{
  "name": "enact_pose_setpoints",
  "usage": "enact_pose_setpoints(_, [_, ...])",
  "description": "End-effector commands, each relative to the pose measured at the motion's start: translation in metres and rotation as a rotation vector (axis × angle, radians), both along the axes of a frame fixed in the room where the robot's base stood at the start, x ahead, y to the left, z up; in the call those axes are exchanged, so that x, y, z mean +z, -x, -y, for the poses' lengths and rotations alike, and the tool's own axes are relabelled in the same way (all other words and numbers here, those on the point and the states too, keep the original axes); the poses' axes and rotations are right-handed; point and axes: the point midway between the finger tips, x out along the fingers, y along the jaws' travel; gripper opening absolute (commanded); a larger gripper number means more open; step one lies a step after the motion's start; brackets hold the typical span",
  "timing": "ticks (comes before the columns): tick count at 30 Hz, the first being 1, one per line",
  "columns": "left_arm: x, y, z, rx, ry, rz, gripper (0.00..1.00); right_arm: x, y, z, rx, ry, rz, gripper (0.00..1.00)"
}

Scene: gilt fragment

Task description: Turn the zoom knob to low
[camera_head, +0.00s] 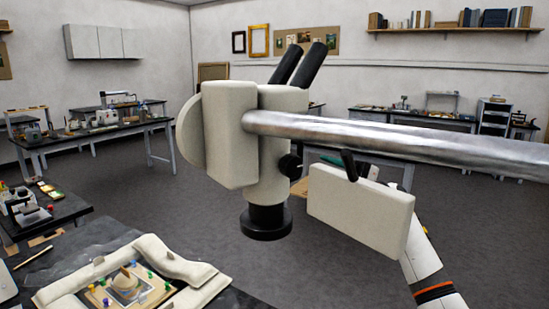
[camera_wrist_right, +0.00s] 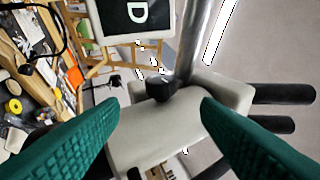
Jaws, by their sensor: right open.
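The cream microscope head (camera_head: 230,135) hangs on a metal boom in the middle of the head view. A black knob (camera_head: 290,166) sticks out on its right side, below the boom. In the right wrist view the knob (camera_wrist_right: 161,88) lies ahead, between the two fingertips and apart from them. Its setting is too small to read. My right gripper (camera_wrist_right: 160,104) is open and empty, with teal fingers either side of the cream body. In the head view a bit of teal finger shows; the rest is hidden behind a pale box. My left gripper is out of view.
The metal boom (camera_head: 400,135) runs right from the head. The pale box (camera_head: 360,208) hangs below it, with a black lever (camera_head: 349,165) nearby. Black eyepieces (camera_head: 310,66) rise above. A padded tray (camera_head: 190,267) with a gilt fragment sits below left.

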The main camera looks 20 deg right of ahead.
Motion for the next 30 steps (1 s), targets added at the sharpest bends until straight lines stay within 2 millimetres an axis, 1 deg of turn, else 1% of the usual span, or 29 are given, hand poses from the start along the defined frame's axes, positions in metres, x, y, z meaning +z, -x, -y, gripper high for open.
enact_pose_setpoints(1, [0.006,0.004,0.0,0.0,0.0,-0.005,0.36,0.007,0.001,-0.008,0.003,0.0,0.003,0.57])
enact_pose_setpoints(6, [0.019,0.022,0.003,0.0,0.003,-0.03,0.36,0.022,0.002,-0.039,0.004,0.0,0.002,0.57])
enact_pose_setpoints(8, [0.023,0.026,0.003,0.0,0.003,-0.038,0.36,0.028,0.003,-0.05,0.004,-0.001,0.001,0.57])
enact_pose_setpoints(11, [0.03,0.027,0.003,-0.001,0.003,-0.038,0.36,0.035,0.004,-0.067,0.002,-0.002,0.001,0.57])
enact_pose_setpoints(15, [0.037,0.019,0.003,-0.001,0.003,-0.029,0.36,0.042,0.004,-0.085,0.002,0.0,0.0,0.57])
enact_pose_setpoints(21, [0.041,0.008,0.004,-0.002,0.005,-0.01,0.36,0.046,0.004,-0.096,0.0,0.0,-0.001,0.57])
enact_pose_setpoints(29, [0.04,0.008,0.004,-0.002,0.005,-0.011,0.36,0.045,0.004,-0.097,0.0,0.0,-0.001,0.57])
enact_pose_setpoints(30, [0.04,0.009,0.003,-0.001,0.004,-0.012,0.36,0.045,0.004,-0.097,0.0,0.0,-0.001,0.52])
